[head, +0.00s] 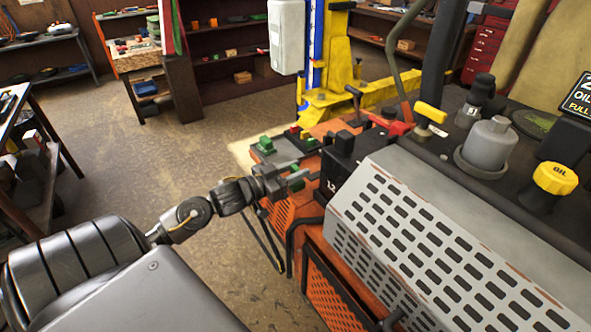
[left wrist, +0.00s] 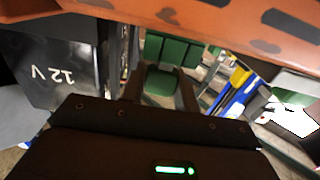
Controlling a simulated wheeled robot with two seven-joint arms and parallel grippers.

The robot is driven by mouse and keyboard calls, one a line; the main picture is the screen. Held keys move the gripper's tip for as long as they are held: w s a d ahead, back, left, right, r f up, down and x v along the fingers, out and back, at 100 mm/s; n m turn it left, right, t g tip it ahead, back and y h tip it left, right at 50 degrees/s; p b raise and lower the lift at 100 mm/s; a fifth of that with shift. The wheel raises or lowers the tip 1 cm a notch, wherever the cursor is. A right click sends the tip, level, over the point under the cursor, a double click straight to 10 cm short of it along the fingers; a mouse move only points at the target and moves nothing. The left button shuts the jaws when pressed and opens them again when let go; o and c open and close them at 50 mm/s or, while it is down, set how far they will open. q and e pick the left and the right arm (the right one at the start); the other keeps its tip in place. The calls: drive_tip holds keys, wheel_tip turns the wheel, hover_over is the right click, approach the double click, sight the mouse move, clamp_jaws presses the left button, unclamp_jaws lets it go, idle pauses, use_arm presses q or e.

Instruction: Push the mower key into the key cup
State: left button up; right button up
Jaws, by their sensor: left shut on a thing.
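My left gripper (head: 292,181) is at the left end of the orange mower (head: 318,240), beside the black 12 V battery. In the left wrist view a green piece (left wrist: 164,82) sits between its two fingers (left wrist: 160,92), and the gripper is shut on it. This green piece looks like the head of the mower key; its shaft is hidden. I cannot make out the key cup, nor whether the key touches it. My right gripper is not in view.
The battery (head: 340,163) stands close to the gripper; it also shows in the left wrist view (left wrist: 60,65). A grey perforated cover (head: 430,235) lies right of it. Levers (head: 355,98) and a green-topped block (head: 265,145) are just behind. Open floor (head: 130,170) lies left.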

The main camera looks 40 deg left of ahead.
use_arm(q)
drive_tip(key=shift+f, duration=0.65)
drive_tip(key=o, duration=1)
drive_tip(key=shift+o, duration=0.2)
drive_tip(key=b+v, duration=0.3)
drive_tip(key=v, duration=0.8)
drive_tip(key=shift+w+d, duration=0.1)
